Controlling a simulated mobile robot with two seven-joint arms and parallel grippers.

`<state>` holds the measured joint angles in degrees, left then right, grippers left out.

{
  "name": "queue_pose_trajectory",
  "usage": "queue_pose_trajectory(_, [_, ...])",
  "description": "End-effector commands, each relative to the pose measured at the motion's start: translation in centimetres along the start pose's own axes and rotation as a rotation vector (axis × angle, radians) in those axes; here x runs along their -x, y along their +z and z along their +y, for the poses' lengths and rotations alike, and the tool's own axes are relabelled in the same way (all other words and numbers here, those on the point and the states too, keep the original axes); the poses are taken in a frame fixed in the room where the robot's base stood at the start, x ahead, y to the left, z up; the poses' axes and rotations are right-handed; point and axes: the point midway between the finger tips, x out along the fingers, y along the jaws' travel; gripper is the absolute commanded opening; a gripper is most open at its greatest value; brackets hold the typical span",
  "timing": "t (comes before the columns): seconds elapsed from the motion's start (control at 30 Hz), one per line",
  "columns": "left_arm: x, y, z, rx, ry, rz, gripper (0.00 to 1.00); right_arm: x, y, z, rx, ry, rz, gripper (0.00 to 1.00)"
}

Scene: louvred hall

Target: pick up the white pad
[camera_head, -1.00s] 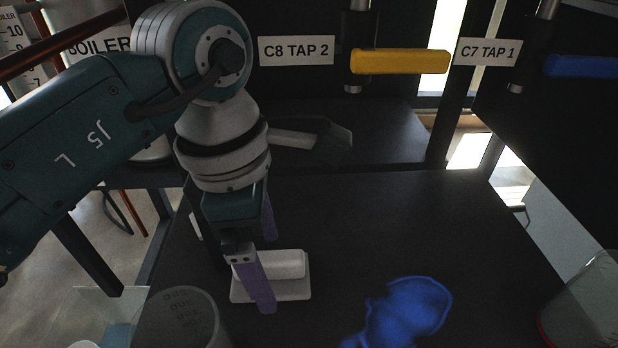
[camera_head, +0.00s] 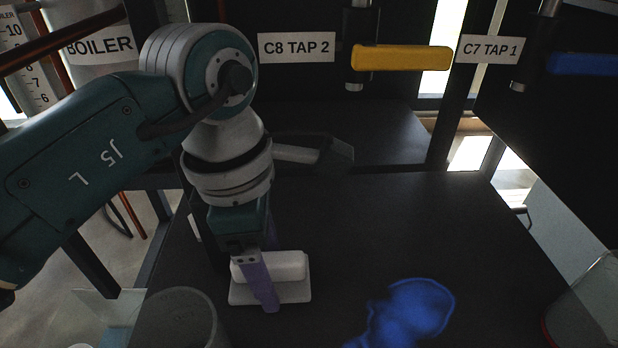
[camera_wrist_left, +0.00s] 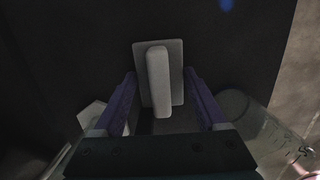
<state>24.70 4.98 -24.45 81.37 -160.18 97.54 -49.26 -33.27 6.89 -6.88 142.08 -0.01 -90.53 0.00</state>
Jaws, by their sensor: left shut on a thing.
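The white pad (camera_head: 296,292) lies on the dark table below my left wrist. It has a flat plate with a raised rounded block along its top. My left gripper (camera_head: 268,292) points down at it, one purple finger in front of the pad and the other mostly hidden behind. In the left wrist view the pad (camera_wrist_left: 174,88) sits between the two purple fingers (camera_wrist_left: 160,76), and the gripper is shut on it. I cannot tell exactly where the fingertips touch it. My right gripper is not in view.
A clear beaker (camera_head: 186,320) stands close left of the pad. A crumpled blue thing (camera_head: 412,310) lies to its right. A clear vessel (camera_head: 588,305) stands at the right edge. A yellow tap handle (camera_head: 402,58) is behind. The table's middle right is bare.

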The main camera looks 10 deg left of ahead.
Motion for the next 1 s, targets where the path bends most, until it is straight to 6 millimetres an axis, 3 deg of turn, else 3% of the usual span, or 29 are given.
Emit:
queue_pose_trajectory(0.1, [0.0,0.0,0.0,0.0,0.001,0.0,0.19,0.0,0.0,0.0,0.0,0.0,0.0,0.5])
queue_pose_trajectory(0.37, [0.6,0.1,0.1,0.0,0.002,0.0,0.19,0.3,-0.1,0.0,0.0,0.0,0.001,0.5])
queue_pose_trajectory(0.73, [7.8,0.9,0.1,-0.002,0.005,-0.001,0.19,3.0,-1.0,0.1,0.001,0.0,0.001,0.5])
queue_pose_trajectory(1.0, [10.0,1.2,0.0,0.0,0.001,0.0,0.19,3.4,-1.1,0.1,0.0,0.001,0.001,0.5])
